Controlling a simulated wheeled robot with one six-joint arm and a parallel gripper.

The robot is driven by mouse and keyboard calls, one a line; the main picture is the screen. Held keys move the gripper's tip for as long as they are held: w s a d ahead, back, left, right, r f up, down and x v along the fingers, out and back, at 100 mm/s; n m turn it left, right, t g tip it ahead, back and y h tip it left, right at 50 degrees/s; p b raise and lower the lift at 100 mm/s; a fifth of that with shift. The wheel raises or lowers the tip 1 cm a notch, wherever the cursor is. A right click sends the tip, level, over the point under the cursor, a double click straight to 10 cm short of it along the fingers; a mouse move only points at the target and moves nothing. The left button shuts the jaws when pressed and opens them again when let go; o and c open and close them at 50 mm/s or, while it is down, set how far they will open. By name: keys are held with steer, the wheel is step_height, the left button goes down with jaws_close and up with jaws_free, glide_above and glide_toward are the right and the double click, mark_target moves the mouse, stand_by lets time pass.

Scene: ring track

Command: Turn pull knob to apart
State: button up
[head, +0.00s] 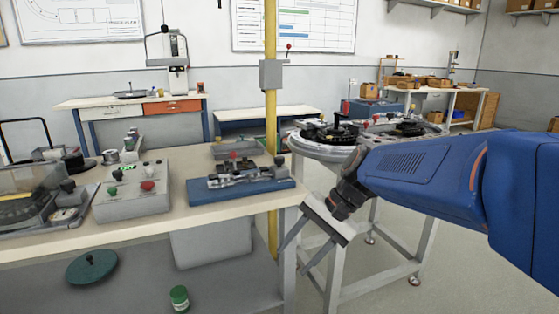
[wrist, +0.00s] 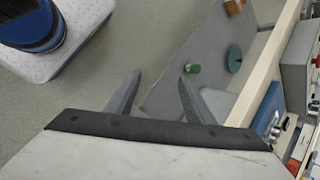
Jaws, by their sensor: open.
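A grey metal fixture on a blue base (head: 241,187) sits on the bench near its right end.
A grey control box (head: 131,190) with green and red knobs stands left of the fixture. A yellow post (head: 270,90) rises behind the bench. A round ring track table (head: 325,150) stands behind my arm. A green jar (head: 180,298) and green disc (head: 92,267) lie on the lower shelf.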

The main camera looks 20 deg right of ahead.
steer(key=w+d+r+m+t+y, duration=0.1)
steer(key=w+d+r+m+y, duration=0.15)
steer(key=w+m, duration=0.4)
steer(key=m+t+y, duration=0.5)
steer(key=m+t, duration=0.3)
steer(key=m, duration=0.1)
glide_toward(279, 157)
steer(key=x, duration=0.9)
steer(key=shift+w+a+f, duration=0.15)
steer(key=shift+a+f, duration=0.2)
steer(key=shift+y, duration=0.25)
steer(key=c, duration=1)
